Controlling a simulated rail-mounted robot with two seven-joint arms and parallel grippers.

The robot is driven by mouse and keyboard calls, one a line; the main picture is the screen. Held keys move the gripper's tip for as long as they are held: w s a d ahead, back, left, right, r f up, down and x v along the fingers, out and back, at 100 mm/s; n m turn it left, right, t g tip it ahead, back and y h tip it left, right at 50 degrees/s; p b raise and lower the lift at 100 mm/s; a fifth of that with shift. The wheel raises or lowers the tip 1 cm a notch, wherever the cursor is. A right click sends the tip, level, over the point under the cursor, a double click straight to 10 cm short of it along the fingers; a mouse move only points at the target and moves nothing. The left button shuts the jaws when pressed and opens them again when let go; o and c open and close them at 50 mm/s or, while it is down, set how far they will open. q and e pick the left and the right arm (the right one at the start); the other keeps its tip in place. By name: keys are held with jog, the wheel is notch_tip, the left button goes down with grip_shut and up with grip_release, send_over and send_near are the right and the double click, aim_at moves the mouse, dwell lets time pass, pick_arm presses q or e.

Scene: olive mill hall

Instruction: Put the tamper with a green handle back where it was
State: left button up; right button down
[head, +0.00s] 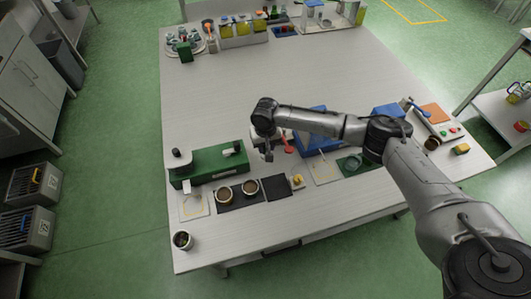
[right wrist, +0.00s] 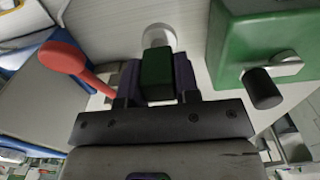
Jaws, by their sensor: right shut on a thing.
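My right gripper (head: 268,153) is above the table, to the right of the green machine (head: 208,165). In the right wrist view it is shut on the green handle of the tamper (right wrist: 157,70), with a finger on each side. The tamper's pale round end (right wrist: 160,37) shows beyond the handle; whether it touches the table cannot be told. In the head view the tamper is mostly hidden by the gripper. A red-handled tool (right wrist: 65,57) is beside the gripper in the wrist view and also shows in the head view (head: 287,147). My left gripper is not in view.
Dark mats (head: 276,188) with round brown-filled cups (head: 250,187) lie in front of the gripper. A blue box (head: 318,145) stands at its right, with a green mat (head: 350,165) beyond. The middle of the table (head: 220,100) is clear. A small pot (head: 182,240) stands near the front-left corner.

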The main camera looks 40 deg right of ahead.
jog(key=shift+f+b, duration=0.5)
jog(key=shift+f, duration=1.5)
jog(key=shift+f, duration=0.1)
jog(key=c, duration=0.8)
grip_release()
jog(key=shift+c, duration=0.2)
